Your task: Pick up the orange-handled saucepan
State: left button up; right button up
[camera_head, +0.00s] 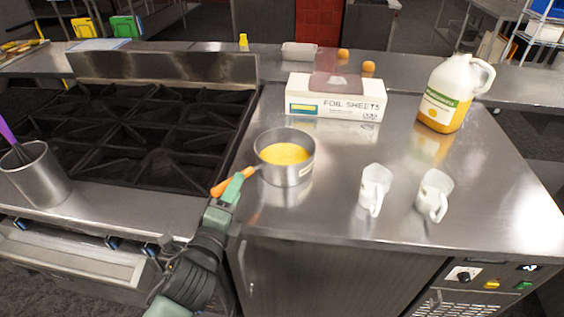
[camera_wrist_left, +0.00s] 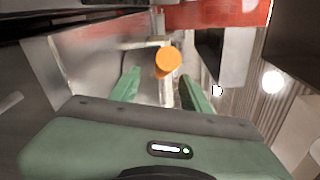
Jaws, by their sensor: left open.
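The saucepan (camera_head: 281,177) is a steel pan with yellow contents, standing upright on the steel counter right of the stove in the head view. Its orange handle (camera_head: 219,188) points left and toward me. My left gripper (camera_head: 234,185) is at the handle, its fingers overlapping it in the head view. In the left wrist view, the round orange handle end (camera_wrist_left: 168,59) shows between and beyond the two green fingertips (camera_wrist_left: 162,82). The fingers are apart, with gaps on both sides of the handle. My right gripper is in neither view.
Two white cups (camera_head: 373,183) (camera_head: 428,189) stand right of the pan. Behind are a foil sheets box (camera_head: 345,108) and a jug (camera_head: 444,108). The stove grates (camera_head: 140,140) and a steel utensil pot (camera_head: 42,180) are left. The counter's front edge is near the gripper.

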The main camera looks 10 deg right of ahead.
aim_at(244, 171)
pick_arm(q)
jog(key=shift+w+d+r, duration=0.1)
jog(key=shift+w+d, duration=0.15)
jog(key=shift+w, duration=0.2)
jog(key=p+x, duration=0.1)
jog(key=x, duration=0.3)
jog(key=shift+w+d, duration=0.2)
jog(key=shift+d, duration=0.05)
jog(key=shift+w+d, duration=0.1)
jog(key=shift+w, duration=0.2)
grip_shut()
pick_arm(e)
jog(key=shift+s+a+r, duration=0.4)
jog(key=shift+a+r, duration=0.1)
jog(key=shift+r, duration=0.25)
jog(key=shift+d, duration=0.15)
pick_arm(q)
jog(key=shift+s, duration=0.1)
jog(key=shift+r, duration=0.2)
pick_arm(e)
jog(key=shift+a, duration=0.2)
